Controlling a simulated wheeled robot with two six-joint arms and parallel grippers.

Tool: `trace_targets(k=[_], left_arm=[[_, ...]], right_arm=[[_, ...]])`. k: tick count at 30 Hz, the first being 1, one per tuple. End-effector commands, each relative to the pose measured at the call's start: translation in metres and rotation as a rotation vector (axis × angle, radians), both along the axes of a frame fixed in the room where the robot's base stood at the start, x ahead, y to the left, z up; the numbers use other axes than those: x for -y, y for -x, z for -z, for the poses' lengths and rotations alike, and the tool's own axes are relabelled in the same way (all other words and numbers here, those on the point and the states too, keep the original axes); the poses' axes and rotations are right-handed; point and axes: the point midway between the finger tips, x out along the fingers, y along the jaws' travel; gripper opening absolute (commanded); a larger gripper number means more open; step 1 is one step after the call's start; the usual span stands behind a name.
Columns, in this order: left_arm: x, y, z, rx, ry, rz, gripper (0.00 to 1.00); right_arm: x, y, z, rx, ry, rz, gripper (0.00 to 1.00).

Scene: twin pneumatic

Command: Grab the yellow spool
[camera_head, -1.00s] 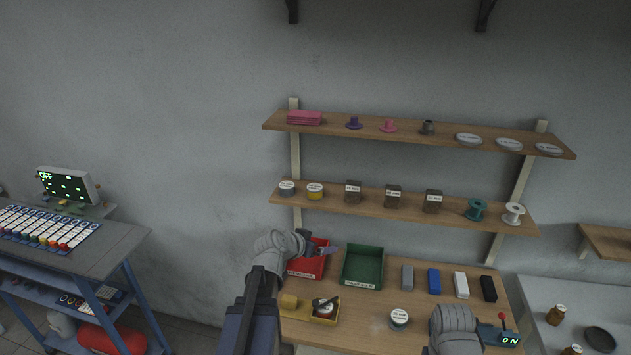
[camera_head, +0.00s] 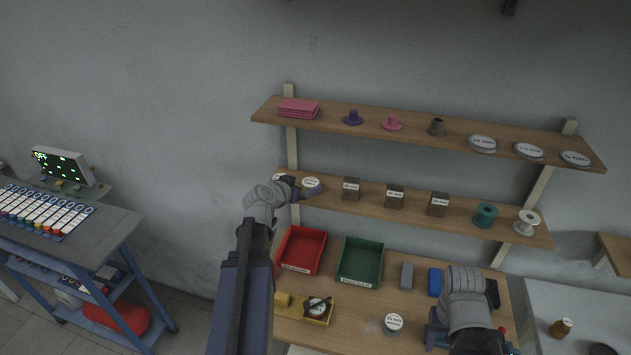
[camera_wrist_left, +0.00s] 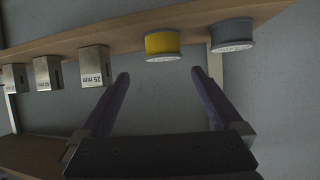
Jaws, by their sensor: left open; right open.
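The yellow spool (camera_wrist_left: 162,44) shows in the left wrist view on the edge of a wooden shelf, which appears upside down there. In the left wrist view my left gripper (camera_wrist_left: 160,73) is open and empty. Its two fingertips are apart, one to each side of the spool in the picture, and appear short of it. My right wrist is over the table at lower right, with its jaws hidden.
A grey spool (camera_wrist_left: 232,35) stands close beside the yellow one. Metal blocks (camera_wrist_left: 94,66) stand on its other side. The upper shelf (camera_head: 400,133) overhangs above.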

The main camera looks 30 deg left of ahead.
Motion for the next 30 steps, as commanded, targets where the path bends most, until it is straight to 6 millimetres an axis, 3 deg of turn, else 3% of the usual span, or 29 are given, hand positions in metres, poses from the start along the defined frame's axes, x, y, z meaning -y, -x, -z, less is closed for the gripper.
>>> trace_targets(k=[18, 30], left_arm=[[-0.003, -0.028, 0.017, -0.001, 0.000, 0.001, 1.00], [-0.010, -0.068, 0.041, -0.001, -0.001, 0.000, 1.00]], right_arm=[[0.000, 0.000, 0.016, 0.001, 0.000, 0.001, 0.50], [0.000, 0.000, 0.040, 0.001, 0.000, 0.001, 0.50]])
